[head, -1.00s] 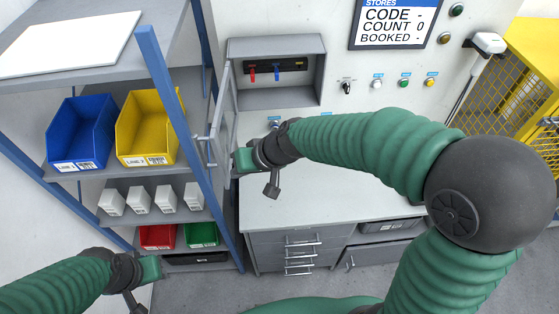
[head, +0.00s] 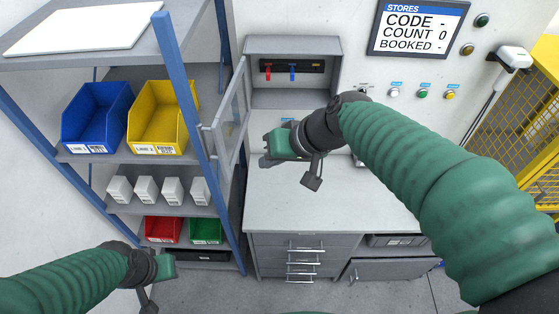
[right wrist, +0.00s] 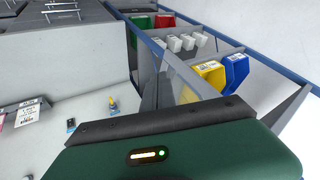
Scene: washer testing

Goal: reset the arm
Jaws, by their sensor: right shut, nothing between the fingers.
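My right gripper (head: 272,150) is shut and empty, in front of the wall cabinet and above the grey counter. It stands apart from the open cabinet door (head: 230,118), to the door's right. In the right wrist view the green gripper body (right wrist: 180,155) fills the lower part and its fingers are hidden. My left gripper (head: 168,272) is at the lower left in the head view, in front of the shelf's lowest level; its fingers are too small to judge.
The open wall cabinet (head: 292,45) holds a red and a blue item. A blue-framed shelf (head: 185,95) at the left carries a blue bin (head: 95,115), a yellow bin (head: 162,115) and several white boxes. The counter top (head: 330,205) is mostly clear. A yellow cage (head: 510,120) stands at the right.

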